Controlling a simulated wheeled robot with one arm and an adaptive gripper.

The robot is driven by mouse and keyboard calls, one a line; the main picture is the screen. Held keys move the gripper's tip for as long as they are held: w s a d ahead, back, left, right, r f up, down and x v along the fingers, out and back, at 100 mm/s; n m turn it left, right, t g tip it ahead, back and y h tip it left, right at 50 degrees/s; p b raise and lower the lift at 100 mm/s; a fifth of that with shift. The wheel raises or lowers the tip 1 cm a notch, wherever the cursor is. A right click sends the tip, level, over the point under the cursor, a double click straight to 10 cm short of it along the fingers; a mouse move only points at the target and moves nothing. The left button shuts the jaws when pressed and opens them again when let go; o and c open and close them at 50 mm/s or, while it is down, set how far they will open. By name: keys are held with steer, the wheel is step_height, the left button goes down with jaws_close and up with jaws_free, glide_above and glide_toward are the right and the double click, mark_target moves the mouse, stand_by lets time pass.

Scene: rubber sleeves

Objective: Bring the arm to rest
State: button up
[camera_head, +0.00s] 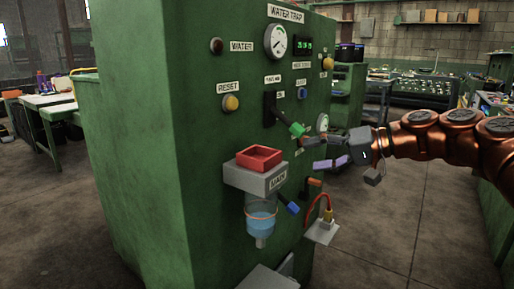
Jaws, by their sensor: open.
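My copper-coloured arm (430,140) reaches in from the right edge, roughly level. My gripper (313,153) points left toward the green machine cabinet (150,150). Its fingers are apart, with pale purple on the lower one, and I see nothing between them. The upper finger is close to the green-tipped lever (296,130) in the picture; I cannot tell whether they touch. A small gauge (322,122) is just above the gripper, partly hidden.
The cabinet front has a grey MAIN block with a red tray (259,157), a water-filled clear cup (260,222), a blue-tipped lever (290,207) and a red hose (318,205). Open floor (385,230) lies below my arm. A green surface (490,205) stands at the right edge.

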steer(key=s+a+r+n+g+h+p, duration=0.1)
steer(key=s+a+g+h+p, duration=0.2)
steer(key=s+p, duration=0.4)
steer(key=s+a+r+n+g+h+p, duration=0.15)
steer(key=s+a+p, duration=0.35)
steer(key=s, duration=0.5)
steer(key=s+d+f+m+g+h+p, duration=0.1)
steer(key=s+d+h+p, duration=0.3)
steer(key=s, duration=0.6)
steer(key=s+d+f+m+g+h+p, duration=0.1)
steer(key=s+d+f+m+h+p, duration=0.1)
steer(key=s+d+p, duration=0.6)
steer(key=s+f+h+p, duration=0.1)
steer(key=s+h, duration=0.1)
steer(key=shift+s+d+g+h, duration=0.3)
steer(key=shift+g+h, duration=0.05)
